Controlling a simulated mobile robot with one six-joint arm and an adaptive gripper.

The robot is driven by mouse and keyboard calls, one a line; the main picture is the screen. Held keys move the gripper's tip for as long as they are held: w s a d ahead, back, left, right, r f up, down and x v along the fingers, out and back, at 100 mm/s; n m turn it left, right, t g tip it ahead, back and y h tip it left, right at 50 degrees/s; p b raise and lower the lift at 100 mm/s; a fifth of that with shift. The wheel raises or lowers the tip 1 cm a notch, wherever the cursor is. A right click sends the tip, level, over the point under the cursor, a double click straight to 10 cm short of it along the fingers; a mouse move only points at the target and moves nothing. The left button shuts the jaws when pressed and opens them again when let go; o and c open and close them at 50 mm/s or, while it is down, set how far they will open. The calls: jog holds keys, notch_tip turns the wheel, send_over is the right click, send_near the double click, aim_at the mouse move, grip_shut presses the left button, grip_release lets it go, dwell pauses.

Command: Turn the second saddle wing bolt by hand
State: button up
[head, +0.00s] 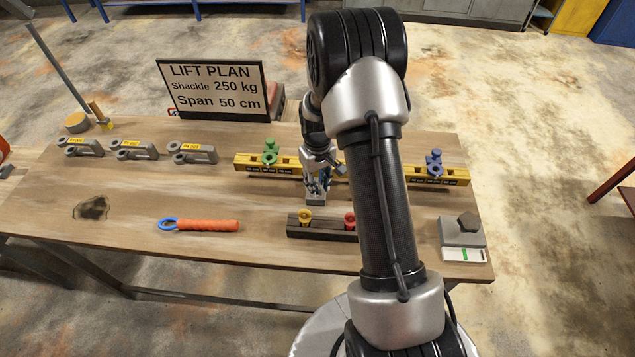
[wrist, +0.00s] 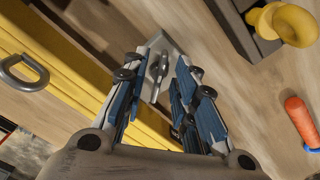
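The yellow beam (head: 248,163) lies along the back of the table. It carries a green fitting (head: 269,152) near its left end and a blue fitting (head: 434,163) near its right end. My gripper (head: 317,190) points down in front of the beam. Below it is a small grey block (head: 315,199). In the wrist view the grey piece (wrist: 158,72) has a narrow raised part between the fingers of my gripper (wrist: 165,75). The fingers look apart, with gaps beside this part. I cannot tell whether it is the second saddle wing bolt. My arm hides part of the beam.
A dark block (head: 320,231) with a yellow and a red piece stands in front of my gripper. An orange-handled tool (head: 207,225) lies left. Several grey shackles (head: 192,152) and the lift plan sign (head: 215,90) are behind it. A scale-like box (head: 461,232) sits at the right.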

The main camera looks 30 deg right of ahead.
jog(key=shift+c, duration=0.6)
grip_shut()
jog(key=shift+m, duration=0.3)
jog(key=m, duration=0.5)
jog(key=shift+a, duration=0.15)
jog(key=m, duration=0.6)
jog(key=shift+w+a+m, duration=0.1)
jog(key=shift+w+m, duration=0.15)
jog(key=shift+m, duration=0.05)
jog(key=m, duration=0.6)
jog(key=shift+w, duration=0.2)
jog(key=m, duration=0.6)
jog(key=shift+w+r, duration=0.15)
jog(key=shift+w, duration=0.1)
jog(key=shift+m, duration=0.4)
